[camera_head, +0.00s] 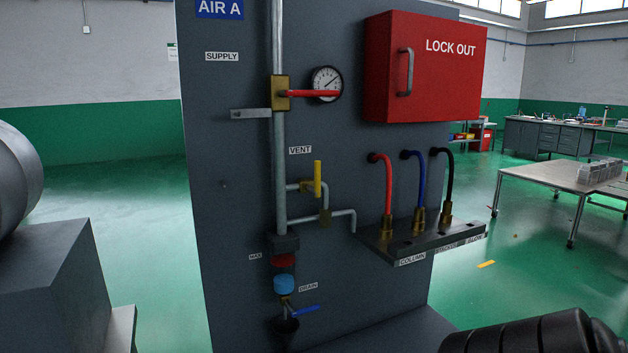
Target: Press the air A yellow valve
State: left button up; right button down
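The yellow valve handle (317,178) stands upright on a thin branch pipe beside the VENT label (300,150). The branch leaves the main vertical grey pipe (279,170) on the dark panel (225,130) marked AIR A (219,8). The yellow handle is in clear view, with nothing touching it. Neither of my grippers shows in the head view.
Above is a red lever (314,93) with a gauge (326,82); below, a blue drain lever (306,308). A red LOCK OUT box (425,66) and a hose shelf (425,240) stick out to the right. Grey and black shapes fill the lower corners.

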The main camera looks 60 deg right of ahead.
aim_at(316, 190)
jog(key=k+l+z, duration=0.4)
jog(key=j+z, duration=0.1)
jog(key=z, duration=1.05)
jog(key=i+l+z, duration=0.55)
jog(key=k+l, duration=0.05)
